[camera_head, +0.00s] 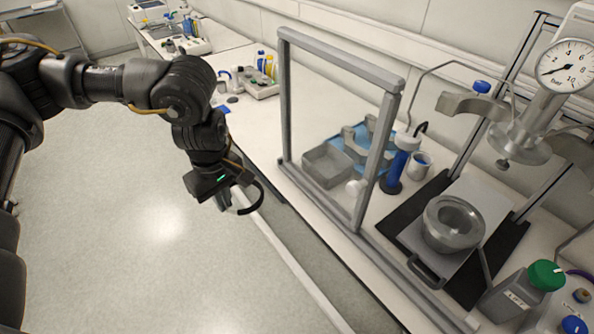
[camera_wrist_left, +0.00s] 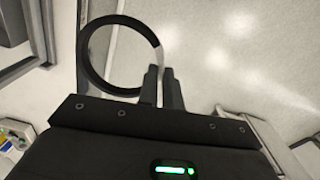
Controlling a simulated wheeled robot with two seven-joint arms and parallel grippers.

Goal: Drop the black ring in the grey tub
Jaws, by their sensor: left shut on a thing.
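The black ring (camera_head: 261,197) is in the jaws of my left gripper (camera_head: 226,203), seen nearly edge-on as a dark arc in the head view. In the left wrist view the ring (camera_wrist_left: 86,60) shows as a wide hoop, its edge between the closed fingers of my left gripper (camera_wrist_left: 161,75). The gripper hangs over the floor just off the bench's front edge. The grey tub (camera_head: 319,177) sits on the bench to the right, behind the grey upright frame; its inside is partly visible. My right gripper is not in view.
The grey frame (camera_head: 340,62) with a clear opening stands along the bench edge, between my gripper and the tub. A steel vessel (camera_head: 453,226) stands further right.

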